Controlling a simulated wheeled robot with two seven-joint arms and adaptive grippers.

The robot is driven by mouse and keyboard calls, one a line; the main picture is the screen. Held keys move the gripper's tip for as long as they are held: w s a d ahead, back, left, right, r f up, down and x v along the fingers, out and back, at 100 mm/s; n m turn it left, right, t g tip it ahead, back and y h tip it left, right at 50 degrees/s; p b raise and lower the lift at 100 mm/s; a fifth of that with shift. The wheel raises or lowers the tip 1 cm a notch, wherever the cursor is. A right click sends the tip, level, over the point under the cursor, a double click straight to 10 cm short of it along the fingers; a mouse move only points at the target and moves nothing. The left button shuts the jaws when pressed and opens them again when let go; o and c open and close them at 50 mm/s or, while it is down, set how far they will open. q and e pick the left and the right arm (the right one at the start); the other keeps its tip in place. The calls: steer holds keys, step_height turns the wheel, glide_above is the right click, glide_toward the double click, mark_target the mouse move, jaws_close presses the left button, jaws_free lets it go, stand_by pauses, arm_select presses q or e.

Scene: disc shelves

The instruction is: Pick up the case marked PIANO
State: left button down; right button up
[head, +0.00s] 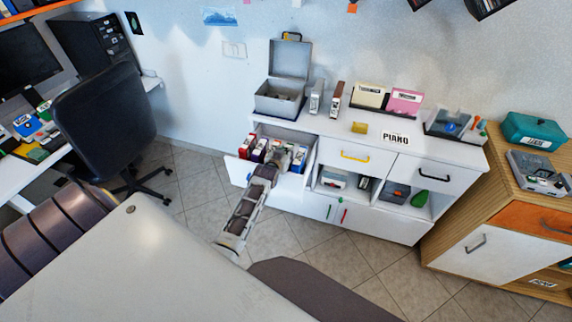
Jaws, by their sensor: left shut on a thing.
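A white panel reading PIANO (395,138) shows at the front of the white cabinet's top; I cannot tell whether it is a case or a sign. Several upright cases, among them a red and white one (259,149), stand in the open left drawer (293,186) of that cabinet. My left gripper (280,156) reaches down into this drawer, among the cases. It is shut on a case there, whose marking is too small and covered to read. My right gripper is not in view.
On the cabinet top (335,135) are an open grey box (281,100), two upright cases, cream and pink bins (404,101) and a clear bin (447,123). A wooden cabinet (497,205) stands at right.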

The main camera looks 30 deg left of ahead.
arm_select(q)
steer(key=shift+r, duration=0.1)
step_height(320, 180, up, 10)
stand_by(0.8)
stand_by(0.4)
